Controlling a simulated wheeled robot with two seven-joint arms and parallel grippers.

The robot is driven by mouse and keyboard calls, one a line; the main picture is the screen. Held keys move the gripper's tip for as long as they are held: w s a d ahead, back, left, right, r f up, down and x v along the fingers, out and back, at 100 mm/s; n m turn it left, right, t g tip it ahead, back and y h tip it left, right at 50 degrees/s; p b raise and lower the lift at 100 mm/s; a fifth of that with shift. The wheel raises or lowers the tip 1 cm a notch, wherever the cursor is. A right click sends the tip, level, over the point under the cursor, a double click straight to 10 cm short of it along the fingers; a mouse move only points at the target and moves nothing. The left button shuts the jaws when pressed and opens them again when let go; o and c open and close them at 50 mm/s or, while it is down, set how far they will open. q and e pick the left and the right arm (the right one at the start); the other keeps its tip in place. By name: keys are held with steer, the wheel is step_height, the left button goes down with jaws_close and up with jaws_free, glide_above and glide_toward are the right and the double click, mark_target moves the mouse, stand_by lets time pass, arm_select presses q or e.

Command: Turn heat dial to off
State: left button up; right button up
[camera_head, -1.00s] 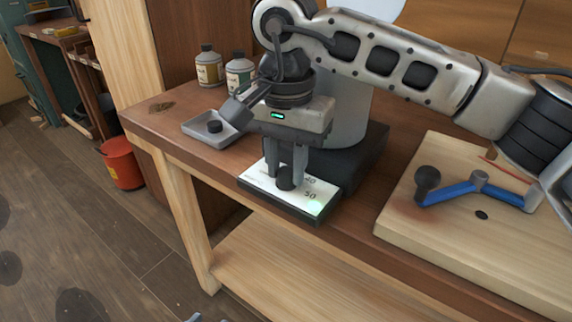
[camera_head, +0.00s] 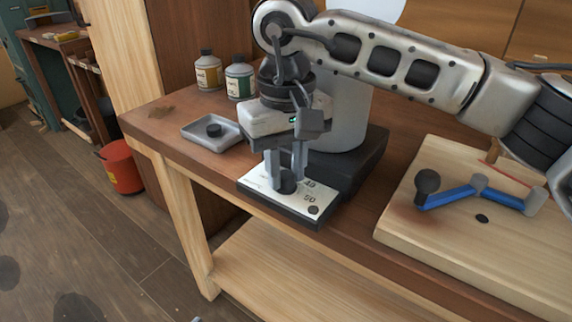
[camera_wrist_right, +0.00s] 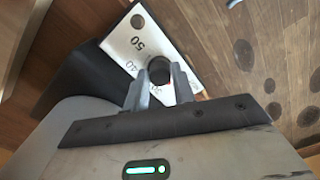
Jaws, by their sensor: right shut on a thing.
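The heat dial (camera_head: 288,186) is a small dark round knob on a white panel (camera_head: 262,184) with printed numbers, at the front of a dark base. My right gripper (camera_head: 286,178) points down over the panel and is shut on the dial, one finger on each side. In the right wrist view the dial (camera_wrist_right: 159,67) sits between the two fingertips (camera_wrist_right: 160,84), and several numbers, 50 among them, show beside it. A round dark spot (camera_head: 313,210) is at the panel's front corner. The dial's pointer mark cannot be made out. My left gripper is not in view.
A grey cylinder stands on the dark base (camera_head: 352,170) behind the panel. A shallow grey tray (camera_head: 226,141) and two bottles (camera_head: 240,78) are to the left. A pale wooden board (camera_head: 420,235) with a blue linkage (camera_head: 448,197) lies right. The bench's front edge is close.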

mark_target(286, 174)
steer(key=shift+r+n, duration=0.1)
steer(key=shift+n, duration=0.5)
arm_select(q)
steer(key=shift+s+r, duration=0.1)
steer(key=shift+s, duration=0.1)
arm_select(e)
steer(key=shift+n, duration=0.5)
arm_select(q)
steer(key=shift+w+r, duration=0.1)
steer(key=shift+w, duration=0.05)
arm_select(e)
steer(key=o, duration=1)
arm_select(q)
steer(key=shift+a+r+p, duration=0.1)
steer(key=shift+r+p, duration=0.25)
steer(key=shift+p, duration=0.9)
arm_select(e)
step_height(286, 174, up, 16)
steer(key=shift+f, duration=0.1)
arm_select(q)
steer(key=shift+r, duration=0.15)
